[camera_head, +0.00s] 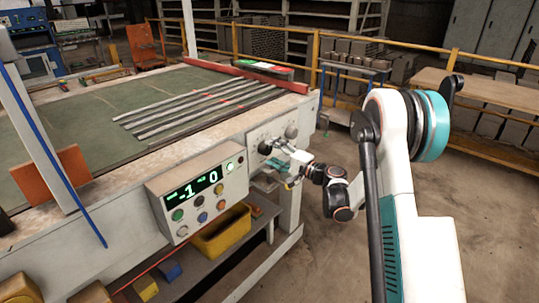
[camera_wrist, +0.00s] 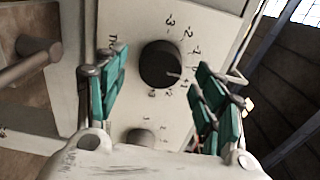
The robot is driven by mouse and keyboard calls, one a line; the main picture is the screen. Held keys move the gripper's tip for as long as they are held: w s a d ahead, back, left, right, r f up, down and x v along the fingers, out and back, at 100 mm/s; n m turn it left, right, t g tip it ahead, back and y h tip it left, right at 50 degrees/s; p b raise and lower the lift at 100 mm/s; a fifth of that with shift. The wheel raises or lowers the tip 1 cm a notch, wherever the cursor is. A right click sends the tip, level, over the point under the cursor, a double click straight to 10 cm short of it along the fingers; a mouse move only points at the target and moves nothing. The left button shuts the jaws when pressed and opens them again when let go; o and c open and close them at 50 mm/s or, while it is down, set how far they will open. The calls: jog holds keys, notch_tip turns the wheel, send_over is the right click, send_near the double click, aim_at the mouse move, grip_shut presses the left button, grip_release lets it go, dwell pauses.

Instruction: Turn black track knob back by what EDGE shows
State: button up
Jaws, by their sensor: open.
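The black knob (camera_wrist: 160,63) sits on a pale plate (camera_wrist: 207,18) with a printed number scale around it. A light pointer mark on the knob faces right and slightly down in the wrist view. My gripper (camera_wrist: 158,88) is open, with one teal finger pad on each side of the knob in the picture. I see no clear contact, and the depth between pads and knob is hard to judge. In the head view my gripper (camera_head: 284,168) is at the machine's front panel, partly over the dials. The green display (camera_head: 195,189) reads "-1" and "0"; its small labels are illegible.
A second, greyish knob (camera_wrist: 140,137) lies below the black one in the wrist view. A thick bar or handle (camera_wrist: 25,62) sticks out at the left. The control box (camera_head: 200,192) with coloured buttons stands left of my gripper. The floor at the right is open.

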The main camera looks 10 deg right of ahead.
jog(key=shift+x, duration=1.2)
jog(key=c, duration=1.1)
jog(key=shift+o, duration=0.2)
jog(key=shift+m, duration=2.8)
